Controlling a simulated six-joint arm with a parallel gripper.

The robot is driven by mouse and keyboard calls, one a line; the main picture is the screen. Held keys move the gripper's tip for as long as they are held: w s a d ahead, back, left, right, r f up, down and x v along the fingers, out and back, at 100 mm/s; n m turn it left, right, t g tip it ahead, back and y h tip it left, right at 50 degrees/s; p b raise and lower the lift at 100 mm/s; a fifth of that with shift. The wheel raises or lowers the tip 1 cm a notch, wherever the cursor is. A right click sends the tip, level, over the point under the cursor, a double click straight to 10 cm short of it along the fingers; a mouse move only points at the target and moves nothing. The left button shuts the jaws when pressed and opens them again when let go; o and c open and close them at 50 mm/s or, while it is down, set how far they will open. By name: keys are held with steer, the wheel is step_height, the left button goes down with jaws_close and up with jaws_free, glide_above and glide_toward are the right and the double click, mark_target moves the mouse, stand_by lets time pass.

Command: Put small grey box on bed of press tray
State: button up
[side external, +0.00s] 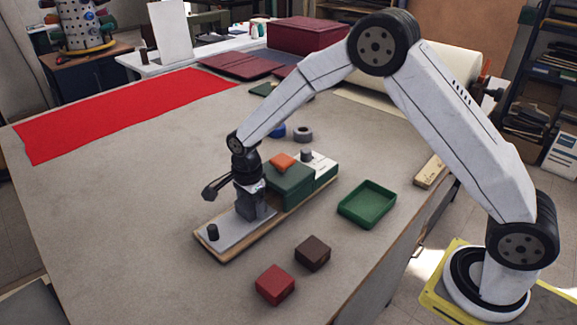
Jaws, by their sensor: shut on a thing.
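The press tray (228,248) is a long wooden-edged board on the table. Its near-left part is a flat grey bed (228,234) with a black knob at the end. A green block with an orange piece on top stands farther along it. My gripper (255,208) points down over the grey bed, close beside the green block. It is shut on the small grey box (258,212), which is largely hidden by the fingers. The box is at or just above the bed; I cannot tell if it touches.
A red box (275,284) and a dark brown box (313,253) sit in front of the tray. An empty green tray (367,205) lies to the right. A blue round thing (277,130) and a grey ring (302,133) are behind. The table's left front is clear.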

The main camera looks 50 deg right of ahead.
steer(key=shift+f, duration=0.1)
steer(key=o, duration=1)
steer(key=shift+o, duration=0.2)
step_height(320, 180, up, 12)
stand_by(0.4)
steer(key=s+d+f+n+t, duration=0.1)
steer(key=s+d+n, duration=0.3)
steer(key=s+n, duration=0.5)
steer(key=s+d+f+n+t, duration=0.1)
steer(key=s+d+f+n, duration=0.2)
steer(key=s+n, duration=0.6)
steer(key=s+d, duration=0.1)
steer(key=s, duration=0.1)
steer(key=shift+s+d+f+t, duration=0.15)
steer(key=shift+s+t, duration=0.15)
steer(key=shift+s, duration=0.05)
